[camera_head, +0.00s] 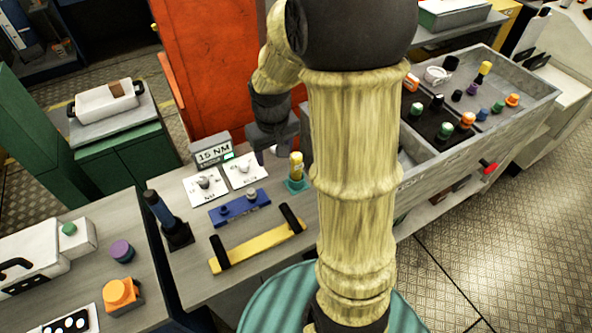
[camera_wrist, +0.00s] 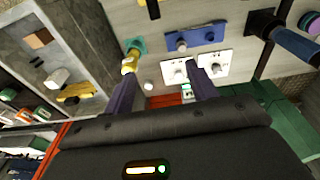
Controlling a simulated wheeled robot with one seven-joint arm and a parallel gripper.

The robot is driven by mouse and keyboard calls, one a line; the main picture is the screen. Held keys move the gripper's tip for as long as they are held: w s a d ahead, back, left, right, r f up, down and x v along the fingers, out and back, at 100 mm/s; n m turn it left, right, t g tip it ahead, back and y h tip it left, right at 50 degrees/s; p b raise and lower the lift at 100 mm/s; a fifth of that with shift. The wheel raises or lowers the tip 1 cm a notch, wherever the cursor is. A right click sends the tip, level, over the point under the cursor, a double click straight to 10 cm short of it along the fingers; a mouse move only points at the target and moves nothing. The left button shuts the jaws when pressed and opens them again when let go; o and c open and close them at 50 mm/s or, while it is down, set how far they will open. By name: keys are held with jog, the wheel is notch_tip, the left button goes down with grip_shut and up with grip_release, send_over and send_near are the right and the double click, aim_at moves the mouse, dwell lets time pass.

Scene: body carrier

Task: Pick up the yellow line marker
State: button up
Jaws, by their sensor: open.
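The yellow line marker (camera_head: 296,167) stands upright in a small teal holder (camera_head: 297,185) on the grey bench, just left of my arm in the head view. In the wrist view the marker (camera_wrist: 130,62) is at upper left, with the teal holder (camera_wrist: 138,44) at its end, beyond the tip of my left-hand finger. My gripper (camera_head: 268,153) hangs behind and left of the marker in the head view. In the wrist view my gripper (camera_wrist: 163,82) has its fingers spread, with nothing held between them. The marker lies outside that gap.
White cards with knobs (camera_head: 205,186), a blue bar (camera_head: 240,207), a yellow bar with black handles (camera_head: 255,247) and a dark upright tool (camera_head: 167,220) share the bench. A small display (camera_head: 211,153) stands behind. A grey tray (camera_head: 525,92) with several coloured pieces is at right.

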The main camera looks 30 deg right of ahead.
jog(key=g+b, duration=0.1)
send_over(296, 156)
notch_tip(296, 156, down, 3)
jog(key=shift+w+f, duration=0.1)
jog(key=shift+f, duration=0.05)
notch_tip(296, 156, down, 12)
jog(key=p, duration=0.3)
jog(key=shift+f, duration=0.1)
jog(key=shift+d+f+p, duration=0.1)
jog(key=shift+f+p, duration=1.5)
jog(key=shift+f, duration=1.05)
